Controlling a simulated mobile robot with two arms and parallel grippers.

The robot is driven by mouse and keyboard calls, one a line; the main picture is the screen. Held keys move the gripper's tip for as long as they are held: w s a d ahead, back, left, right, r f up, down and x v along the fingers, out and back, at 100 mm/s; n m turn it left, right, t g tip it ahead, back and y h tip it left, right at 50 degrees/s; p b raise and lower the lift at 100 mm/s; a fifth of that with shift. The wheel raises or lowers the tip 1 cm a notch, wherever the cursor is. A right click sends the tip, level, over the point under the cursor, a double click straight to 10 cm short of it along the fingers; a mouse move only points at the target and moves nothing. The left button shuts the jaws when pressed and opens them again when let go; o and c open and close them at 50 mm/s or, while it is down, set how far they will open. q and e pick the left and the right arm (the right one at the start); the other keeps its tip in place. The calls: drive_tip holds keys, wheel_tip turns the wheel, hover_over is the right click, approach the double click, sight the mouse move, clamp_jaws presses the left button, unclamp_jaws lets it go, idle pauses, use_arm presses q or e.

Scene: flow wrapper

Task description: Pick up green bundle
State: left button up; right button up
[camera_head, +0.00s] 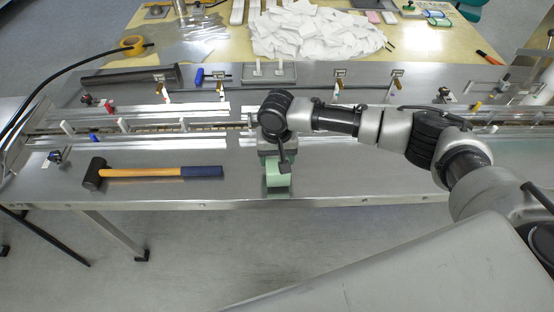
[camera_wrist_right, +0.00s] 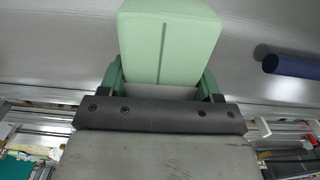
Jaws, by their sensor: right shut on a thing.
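The green bundle (camera_head: 278,176) is a pale green block near the front edge of the steel machine table, below my right gripper. In the right wrist view the bundle (camera_wrist_right: 170,40) fills the top middle, with a thin seam down its face. My right gripper (camera_head: 279,160) is shut on it, with dark green fingers on both sides in the right wrist view (camera_wrist_right: 163,76). The arm and wrist hide part of the bundle in the head view. I cannot tell whether the bundle touches the table. My left gripper is not in view.
A hammer (camera_head: 150,172) with a wooden and blue handle lies to the left on the steel table (camera_head: 225,190). The conveyor rails (camera_head: 180,135) run behind it. A back table holds a pile of white packets (camera_head: 310,32) and a yellow tape roll (camera_head: 132,43). The table's front strip is mostly clear.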

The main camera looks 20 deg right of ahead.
drive_tip(key=r, duration=0.1)
drive_tip(key=s+r, duration=0.1)
drive_tip(key=r, duration=0.1)
drive_tip(key=shift+s+d, duration=0.1)
drive_tip(key=shift+d, duration=0.05)
drive_tip(key=s+d+r+b, duration=0.1)
drive_tip(key=s+d+r, duration=0.1)
drive_tip(key=s+r, duration=0.4)
drive_tip(key=s, duration=0.4)
drive_tip(key=shift+d+r, duration=0.2)
drive_tip(key=shift+d, duration=0.05)
drive_tip(key=shift+s, duration=0.1)
